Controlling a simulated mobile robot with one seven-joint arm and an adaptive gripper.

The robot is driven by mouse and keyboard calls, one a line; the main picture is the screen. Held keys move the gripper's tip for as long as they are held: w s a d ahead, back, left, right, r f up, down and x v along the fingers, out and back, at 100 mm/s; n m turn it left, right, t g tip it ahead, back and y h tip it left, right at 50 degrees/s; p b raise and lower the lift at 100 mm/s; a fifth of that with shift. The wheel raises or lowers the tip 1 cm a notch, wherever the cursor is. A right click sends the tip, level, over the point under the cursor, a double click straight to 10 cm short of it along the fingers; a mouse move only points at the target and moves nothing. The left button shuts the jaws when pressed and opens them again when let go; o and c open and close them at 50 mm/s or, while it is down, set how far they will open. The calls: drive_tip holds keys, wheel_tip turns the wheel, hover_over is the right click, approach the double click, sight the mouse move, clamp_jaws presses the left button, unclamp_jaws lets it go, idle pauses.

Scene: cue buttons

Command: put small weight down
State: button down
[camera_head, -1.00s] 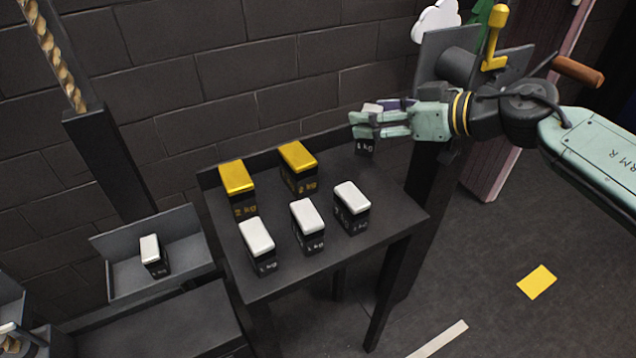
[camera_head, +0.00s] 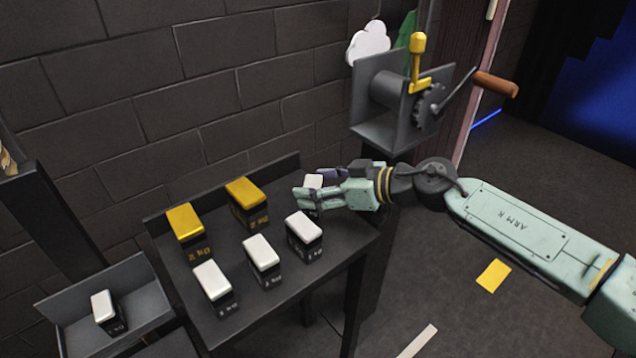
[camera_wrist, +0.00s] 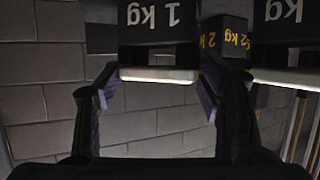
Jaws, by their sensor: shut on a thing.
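My gripper (camera_head: 310,190) is shut on a small weight (camera_head: 313,181), a black block with a white top, at the back right of the dark table (camera_head: 350,243). The fingers cover much of the block, and I cannot tell whether its base touches the tabletop. In the wrist view, a white-topped block marked 1 kg (camera_wrist: 158,35) shows upside down between the fingers. Three other white-topped weights (camera_head: 212,283) (camera_head: 261,254) (camera_head: 303,230) stand in a front row on the table. Two yellow-topped 2 kg weights (camera_head: 186,226) (camera_head: 246,200) stand behind them.
A grey tray (camera_head: 140,300) at the lower left holds another white-topped weight (camera_head: 105,308). A crank mechanism (camera_head: 400,100) with a yellow lever and a brown handle stands behind the gripper. A dark brick wall backs the table.

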drive_tip(key=c, duration=0.8)
unclamp_jaws()
drive_tip(key=shift+c, duration=0.2)
drive_tip(key=o, duration=0.4)
drive_tip(key=shift+r, duration=0.1)
